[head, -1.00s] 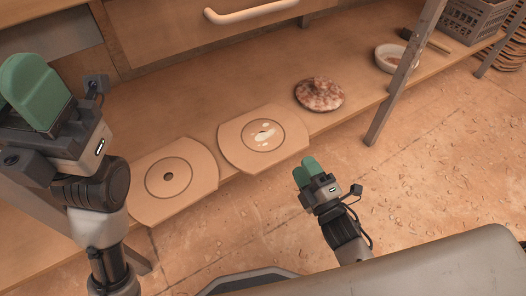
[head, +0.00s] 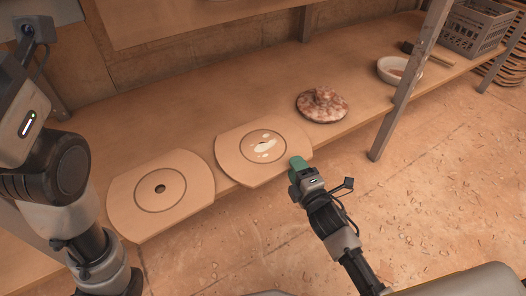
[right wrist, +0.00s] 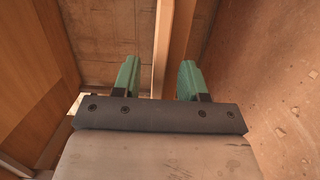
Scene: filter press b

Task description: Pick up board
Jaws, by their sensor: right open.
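Two light wooden boards lie partly over the front edge of the shelf in the head view. The left board (head: 190,200) has a ring and a dark centre hole. The right board (head: 232,168) has a ring with white stains inside. My right gripper (head: 297,164) is at the right board's front right edge. In the right wrist view its two green fingers (right wrist: 159,82) are apart, with a pale narrow edge between them; I cannot tell whether it is the board or the shelf. My left arm shows at the left, its fingertips out of frame.
The long wooden shelf (head: 95,150) holds a mottled reddish lid-like disc (head: 322,106), a white bowl (head: 386,70) and a grey crate (head: 470,28). A metal leg (head: 408,85) stands at the shelf's front.

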